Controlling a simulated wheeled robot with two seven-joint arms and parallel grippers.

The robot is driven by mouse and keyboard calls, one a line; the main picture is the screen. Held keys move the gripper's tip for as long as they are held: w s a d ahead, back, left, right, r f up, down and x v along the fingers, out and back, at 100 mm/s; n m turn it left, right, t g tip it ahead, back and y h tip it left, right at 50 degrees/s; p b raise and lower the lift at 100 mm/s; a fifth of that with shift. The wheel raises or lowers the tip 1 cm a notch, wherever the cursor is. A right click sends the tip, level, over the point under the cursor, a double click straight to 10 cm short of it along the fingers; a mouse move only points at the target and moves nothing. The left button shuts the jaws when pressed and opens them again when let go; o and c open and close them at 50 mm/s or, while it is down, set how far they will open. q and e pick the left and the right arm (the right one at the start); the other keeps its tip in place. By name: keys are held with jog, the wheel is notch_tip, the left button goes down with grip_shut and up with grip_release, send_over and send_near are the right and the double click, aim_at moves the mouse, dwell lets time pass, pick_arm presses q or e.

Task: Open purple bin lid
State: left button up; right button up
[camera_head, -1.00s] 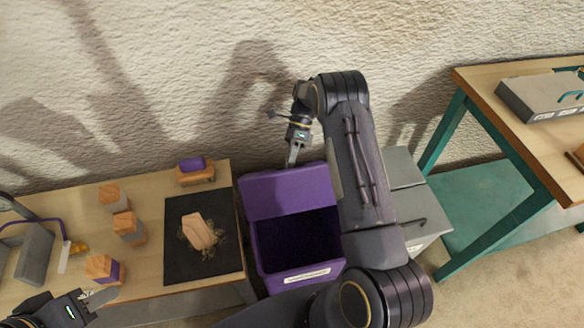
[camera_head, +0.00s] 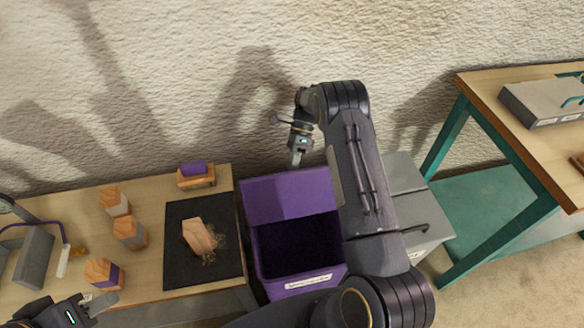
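The purple bin (camera_head: 262,262) stands on the floor between the wooden table and a grey bin. Its purple lid (camera_head: 276,198) is swung up and leans back toward the wall, so the dark inside shows. My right gripper (camera_head: 297,160) is above the back edge of the lid, fingers pointing down. Its fingers look close together, but whether they are shut or touch the lid I cannot tell. My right arm crosses in front of the bin's right side and hides part of it. My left gripper (camera_head: 97,302) is low at the left, by the table's front edge; its finger gap is unclear.
The wooden table (camera_head: 150,275) holds a black mat (camera_head: 180,270) with a wood piece, several wooden blocks and a purple-topped block (camera_head: 195,173). The grey bin (camera_head: 420,215) stands right of the purple one. A teal-legged table (camera_head: 540,165) is at the right, a wall behind.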

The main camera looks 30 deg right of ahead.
jog(key=v, duration=0.7)
jog(key=shift+w+d+r+b, duration=0.25)
jog(key=shift+b, duration=0.15)
